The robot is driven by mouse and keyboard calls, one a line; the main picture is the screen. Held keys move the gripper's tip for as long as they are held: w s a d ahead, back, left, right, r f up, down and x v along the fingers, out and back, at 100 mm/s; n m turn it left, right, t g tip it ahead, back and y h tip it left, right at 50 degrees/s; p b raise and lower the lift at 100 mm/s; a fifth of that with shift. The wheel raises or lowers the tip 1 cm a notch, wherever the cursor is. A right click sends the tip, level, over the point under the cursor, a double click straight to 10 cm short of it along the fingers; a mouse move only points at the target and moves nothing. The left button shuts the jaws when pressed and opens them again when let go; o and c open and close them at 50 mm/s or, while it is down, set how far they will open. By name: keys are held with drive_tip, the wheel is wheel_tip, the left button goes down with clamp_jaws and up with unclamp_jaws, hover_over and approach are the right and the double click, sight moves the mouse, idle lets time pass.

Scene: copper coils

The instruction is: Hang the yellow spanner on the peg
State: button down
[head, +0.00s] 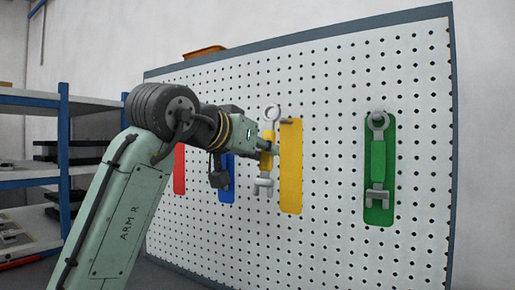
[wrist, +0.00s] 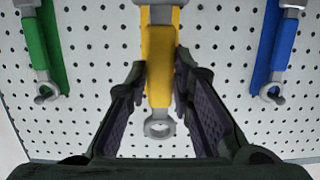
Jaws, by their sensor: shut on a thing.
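The yellow spanner (head: 266,161) is upright in my gripper (head: 268,147), its grey ring end up and its open jaw down. The gripper is shut on its yellow handle. In the wrist view, which looks upside down, the spanner (wrist: 160,70) lies between the two fingers (wrist: 158,92), ring toward the bottom. The yellow panel (head: 291,175) on the pegboard is just right of the spanner in the head view. A peg (head: 287,121) shows near its top, beside the ring. Whether the ring touches the peg, I cannot tell.
A green spanner (head: 378,160) hangs on its green panel at the right of the pegboard (head: 330,200). A blue panel (head: 227,188) and a red panel (head: 179,168) are at the left, partly behind my arm. Shelves (head: 90,145) stand at far left.

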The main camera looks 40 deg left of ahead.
drive_tip(key=x, duration=0.7)
drive_tip(key=shift+w+p, duration=0.2)
drive_tip(key=shift+p, duration=0.2)
idle(0.4)
idle(0.5)
drive_tip(key=c, duration=1.3)
unclamp_jaws()
drive_tip(key=shift+f, duration=0.1)
drive_tip(key=v, duration=1.2)
